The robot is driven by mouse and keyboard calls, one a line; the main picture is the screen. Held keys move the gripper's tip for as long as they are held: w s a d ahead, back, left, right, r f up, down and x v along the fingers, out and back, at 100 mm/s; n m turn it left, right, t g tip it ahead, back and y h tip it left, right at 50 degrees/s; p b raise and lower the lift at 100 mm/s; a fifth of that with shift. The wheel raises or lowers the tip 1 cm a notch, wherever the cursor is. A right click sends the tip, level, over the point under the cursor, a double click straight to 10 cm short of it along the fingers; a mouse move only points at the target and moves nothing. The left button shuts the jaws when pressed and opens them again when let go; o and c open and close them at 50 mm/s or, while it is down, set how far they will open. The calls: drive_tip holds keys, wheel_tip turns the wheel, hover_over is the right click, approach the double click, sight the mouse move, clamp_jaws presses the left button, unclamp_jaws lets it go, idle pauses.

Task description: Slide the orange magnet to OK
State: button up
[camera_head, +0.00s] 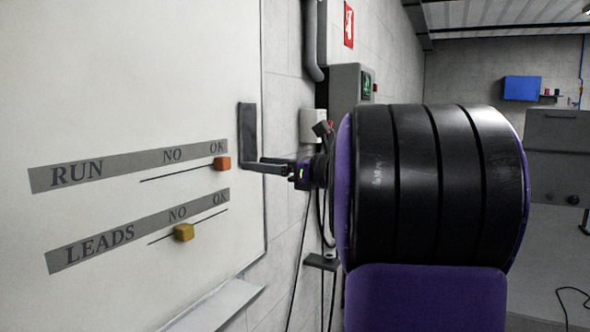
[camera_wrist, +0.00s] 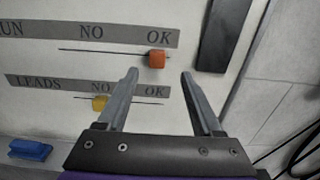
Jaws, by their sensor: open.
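The orange magnet (camera_head: 222,163) sits on the upper line of the whiteboard, below the OK of the RUN strip (camera_head: 128,166), at the line's right end. In the wrist view the orange magnet (camera_wrist: 157,60) is under OK too, beyond the fingertips and nearer the left one. My gripper (camera_head: 265,164) is to the right of the magnet in the head view. In the wrist view my gripper (camera_wrist: 160,73) is open with nothing between its fingers. The fingers look apart from the magnet, though the depth is hard to judge.
A yellow magnet (camera_head: 184,232) sits below NO on the LEADS line. A dark vertical bar (camera_head: 247,130) is on the board near its right edge. A blue eraser-like block (camera_wrist: 30,149) lies at lower left in the wrist view. Cables hang right of the board.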

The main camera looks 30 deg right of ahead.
drive_tip(key=v, duration=0.8)
drive_tip(key=shift+s, duration=0.2)
drive_tip(key=shift+d, duration=0.1)
